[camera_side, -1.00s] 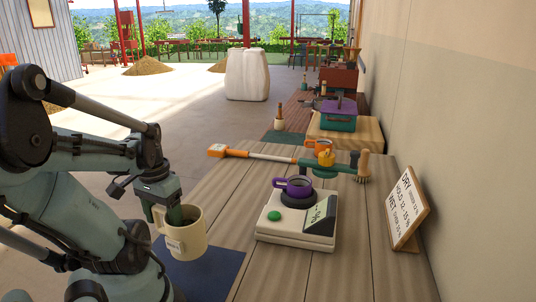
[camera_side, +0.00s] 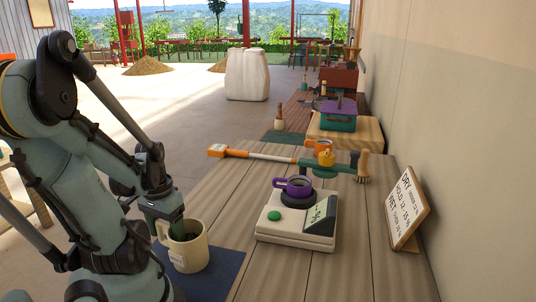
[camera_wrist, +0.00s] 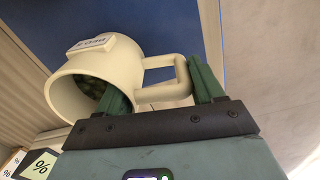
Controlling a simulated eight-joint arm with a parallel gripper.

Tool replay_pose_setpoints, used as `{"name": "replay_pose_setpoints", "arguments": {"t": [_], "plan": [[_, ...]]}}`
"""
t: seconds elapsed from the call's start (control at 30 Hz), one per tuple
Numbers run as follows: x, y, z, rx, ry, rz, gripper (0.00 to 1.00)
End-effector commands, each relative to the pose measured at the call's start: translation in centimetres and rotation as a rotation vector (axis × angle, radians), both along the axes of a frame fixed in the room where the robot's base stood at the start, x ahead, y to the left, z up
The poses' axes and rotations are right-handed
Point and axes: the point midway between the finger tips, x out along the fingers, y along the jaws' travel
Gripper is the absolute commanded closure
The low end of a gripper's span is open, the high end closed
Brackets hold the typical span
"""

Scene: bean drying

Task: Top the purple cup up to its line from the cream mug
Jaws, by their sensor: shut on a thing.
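The cream mug (camera_side: 187,252) stands upright at the table's near left, over the blue mat. My gripper (camera_side: 172,232) is shut on the mug at its handle side. In the wrist view, one green finger of my gripper (camera_wrist: 160,92) is at the mug's opening and the other is by the outer handle. The cream mug (camera_wrist: 75,98) has dark greenish contents and a label there. I cannot tell whether its base touches the mat. The purple cup (camera_side: 298,190) sits upright on the scale (camera_side: 285,230), right of my gripper. Its line and fill level are too small to see.
The blue mat (camera_side: 228,268) lies under the mug. An orange mug (camera_side: 322,146), a yellow cup (camera_side: 326,160) and a long orange-ended tool (camera_side: 265,156) lie behind the scale. A sign (camera_side: 408,207) stands at right near the wall. Bare table lies between mat and scale.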

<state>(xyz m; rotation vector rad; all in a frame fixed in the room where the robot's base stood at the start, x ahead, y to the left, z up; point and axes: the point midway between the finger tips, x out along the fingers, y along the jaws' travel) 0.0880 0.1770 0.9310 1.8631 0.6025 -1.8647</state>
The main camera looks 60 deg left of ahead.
Motion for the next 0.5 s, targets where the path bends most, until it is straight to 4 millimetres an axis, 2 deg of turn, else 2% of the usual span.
{"name": "replay_pose_setpoints", "arguments": {"t": [0.03, 0.17, 0.5], "plan": [[0.01, 0.02, -0.02, 0.000, 0.000, 0.000, 0.28], [0.00, 0.00, -0.01, 0.000, 0.000, 0.000, 0.08], [-0.01, -0.02, 0.06, 0.000, 0.000, 0.000, 0.07]]}}
